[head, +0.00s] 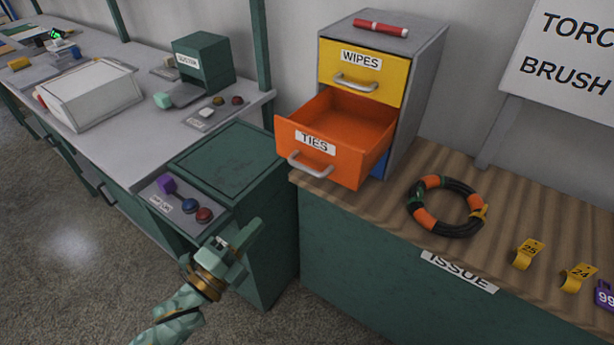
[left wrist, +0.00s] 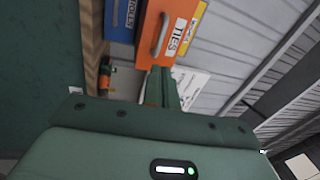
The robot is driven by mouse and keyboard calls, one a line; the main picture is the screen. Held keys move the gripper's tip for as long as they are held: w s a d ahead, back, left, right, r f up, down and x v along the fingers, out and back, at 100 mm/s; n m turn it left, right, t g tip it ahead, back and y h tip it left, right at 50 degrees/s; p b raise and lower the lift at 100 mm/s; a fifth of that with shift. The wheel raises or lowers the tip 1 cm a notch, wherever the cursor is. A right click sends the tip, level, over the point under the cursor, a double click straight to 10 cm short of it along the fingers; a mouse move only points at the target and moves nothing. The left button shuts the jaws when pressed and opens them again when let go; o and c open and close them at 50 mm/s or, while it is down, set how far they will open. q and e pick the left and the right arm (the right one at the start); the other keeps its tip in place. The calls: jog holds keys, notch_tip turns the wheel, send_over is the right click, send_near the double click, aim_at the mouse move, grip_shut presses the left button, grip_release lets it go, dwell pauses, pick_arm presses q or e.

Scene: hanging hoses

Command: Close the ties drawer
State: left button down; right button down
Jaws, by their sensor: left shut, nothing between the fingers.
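The orange ties drawer (head: 342,165) is pulled well out of a grey cabinet (head: 425,75) on the wooden counter. Its label and metal handle (head: 309,165) face front left. The part of its inside that shows looks empty. My left gripper (head: 250,232) is shut and empty, in front of and below the drawer, apart from it. In the left wrist view my shut fingers (left wrist: 164,82) point toward the ties drawer (left wrist: 172,25). My right gripper is not in view.
The yellow wipes drawer (head: 365,72) above is shut; a blue drawer (head: 379,165) below is mostly hidden. A red marker-like tube (head: 381,28) lies on top. A coiled hose (head: 447,208) and yellow tags (head: 527,254) are on the counter (head: 400,215). A green cabinet (head: 235,165) stands left.

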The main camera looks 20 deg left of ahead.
pick_arm(q)
jog(key=x, duration=1.4)
jog(key=shift+m+b, duration=0.3)
jog(key=shift+m, duration=0.1)
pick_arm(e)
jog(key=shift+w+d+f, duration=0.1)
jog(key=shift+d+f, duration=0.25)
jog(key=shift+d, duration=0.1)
